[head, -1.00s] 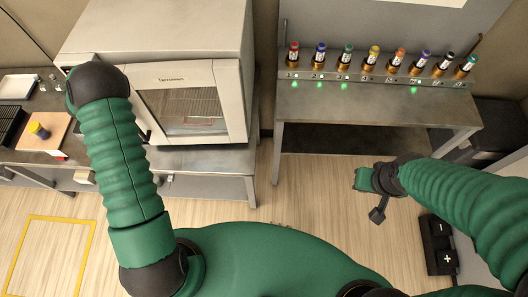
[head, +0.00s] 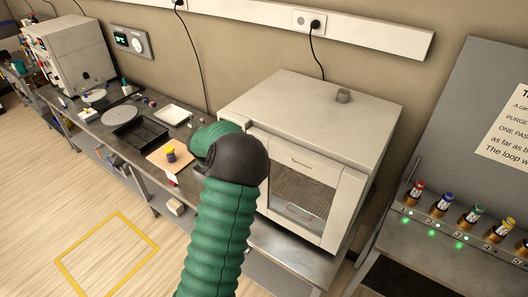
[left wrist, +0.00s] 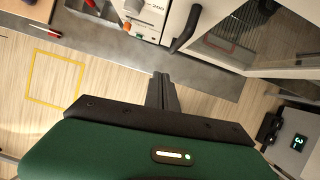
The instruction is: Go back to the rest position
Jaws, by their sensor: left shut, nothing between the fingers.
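My left arm, in a green ribbed sleeve, rises from the bottom of the head view to a dark elbow in front of the oven-like cabinet (head: 305,110). Its gripper is hidden there. In the left wrist view my left gripper (left wrist: 163,82) points away with its dark fingers together and nothing between them. It hangs in front of the bench's grey edge, over the floor. My right gripper is out of view.
The cabinet's door handle (left wrist: 186,30) is close to the left gripper's upper right. A bench (head: 100,120) runs left with a black tray (head: 140,131) and a wooden board (head: 158,158). Coloured vials (head: 474,214) stand on a right-hand shelf. A yellow floor outline (head: 107,252) encloses bare floor.

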